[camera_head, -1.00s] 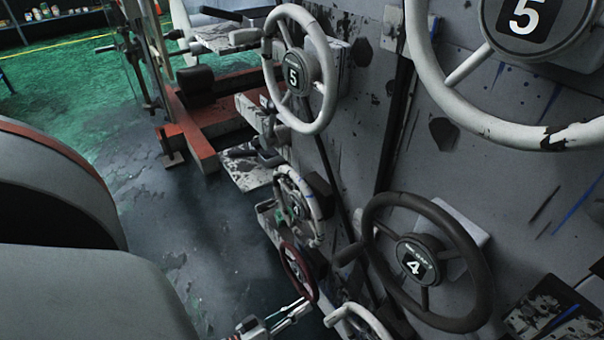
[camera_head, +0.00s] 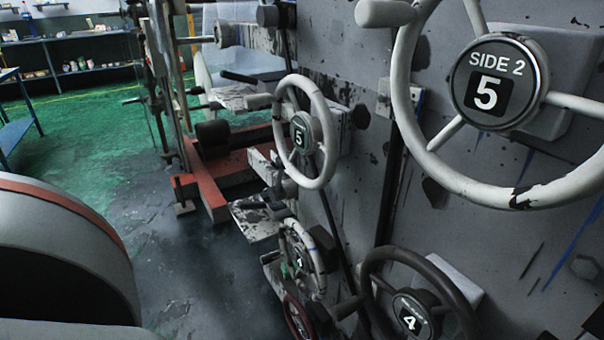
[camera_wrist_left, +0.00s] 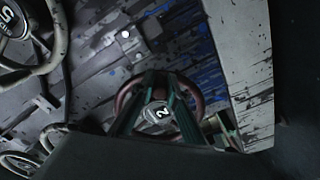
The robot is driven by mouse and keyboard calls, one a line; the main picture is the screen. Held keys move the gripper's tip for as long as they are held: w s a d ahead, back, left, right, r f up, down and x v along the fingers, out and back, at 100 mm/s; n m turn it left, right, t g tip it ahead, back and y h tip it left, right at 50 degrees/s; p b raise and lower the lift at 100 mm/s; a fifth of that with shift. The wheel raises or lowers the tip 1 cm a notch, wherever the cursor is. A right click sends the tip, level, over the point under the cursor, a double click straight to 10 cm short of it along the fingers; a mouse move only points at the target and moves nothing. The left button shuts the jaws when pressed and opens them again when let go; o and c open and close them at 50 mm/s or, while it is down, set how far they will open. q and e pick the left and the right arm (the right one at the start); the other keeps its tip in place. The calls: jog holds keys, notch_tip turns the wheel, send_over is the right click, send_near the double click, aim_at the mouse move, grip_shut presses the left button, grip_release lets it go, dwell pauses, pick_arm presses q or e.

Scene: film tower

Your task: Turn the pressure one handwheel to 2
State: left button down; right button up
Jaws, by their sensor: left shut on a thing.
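A dark red handwheel (camera_wrist_left: 194,88) shows in the left wrist view, with a white 2 on its hub (camera_wrist_left: 160,113). My left gripper (camera_wrist_left: 160,78) reaches over this wheel, its two greenish fingers on either side of the hub and their tips at the rim. It is shut on the wheel. In the head view only part of the red handwheel (camera_head: 297,318) shows at the bottom edge, and my left gripper is out of the picture there. Any name on the red wheel's hub is too small to read. My right gripper is in neither view.
Other wheels sit on the grey panel: a large white one marked SIDE 2, 5 (camera_head: 500,82), a white one showing 5 (camera_head: 302,135), a smaller white one (camera_head: 301,260) and a black one showing 4 (camera_head: 412,312). Green floor lies open at the left.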

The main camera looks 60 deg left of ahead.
pick_arm(q)
jog(key=c, duration=2)
grip_release()
jog(key=s, duration=0.8)
jog(key=s+a, duration=0.1)
jog(key=s, duration=0.3)
